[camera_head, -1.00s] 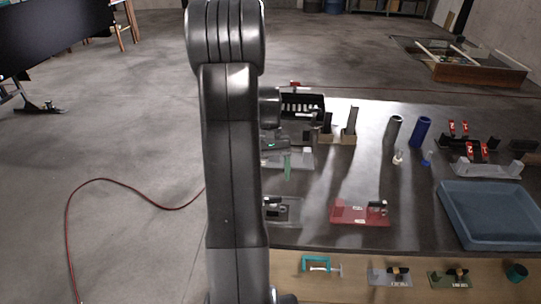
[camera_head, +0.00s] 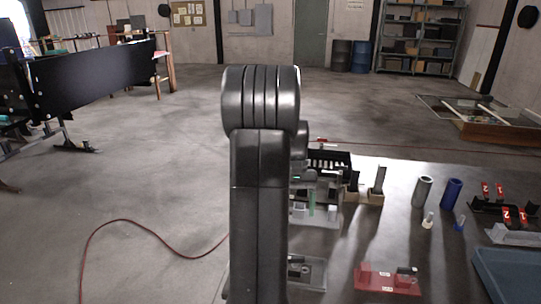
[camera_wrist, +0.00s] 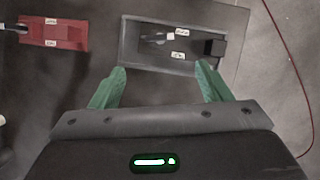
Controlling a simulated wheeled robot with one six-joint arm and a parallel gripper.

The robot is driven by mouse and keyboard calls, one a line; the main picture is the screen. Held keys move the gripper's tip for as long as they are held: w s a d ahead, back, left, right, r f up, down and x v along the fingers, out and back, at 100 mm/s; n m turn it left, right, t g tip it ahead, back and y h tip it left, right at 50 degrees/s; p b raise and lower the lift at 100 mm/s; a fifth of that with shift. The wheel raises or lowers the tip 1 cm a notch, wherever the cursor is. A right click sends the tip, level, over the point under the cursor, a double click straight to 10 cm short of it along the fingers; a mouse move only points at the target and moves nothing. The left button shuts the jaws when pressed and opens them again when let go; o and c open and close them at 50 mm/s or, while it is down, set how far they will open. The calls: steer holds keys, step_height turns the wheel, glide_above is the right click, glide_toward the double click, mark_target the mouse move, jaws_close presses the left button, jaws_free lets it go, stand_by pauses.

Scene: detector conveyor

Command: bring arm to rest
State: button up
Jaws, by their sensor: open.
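My gripper (camera_wrist: 162,82) shows in the wrist view with its two green fingers spread apart and nothing between them. It hangs above the dark table, with a grey fixture (camera_wrist: 178,68) just beyond the fingertips and a red plate (camera_wrist: 55,33) to the upper left. In the head view my arm stands upright in the middle and hides most of the gripper.
On the table (camera_head: 350,235) stand a grey cylinder (camera_head: 422,192), a blue cylinder (camera_head: 450,193), red-tagged parts (camera_head: 504,213) and a blue tray (camera_head: 505,275) at right. A black rack (camera_head: 329,163) stands behind the gripper. A red cable (camera_head: 130,221) lies on open floor at left.

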steer(key=p+x, duration=0.1)
steer(key=x, duration=1.2)
steer(key=shift+f, duration=0.3)
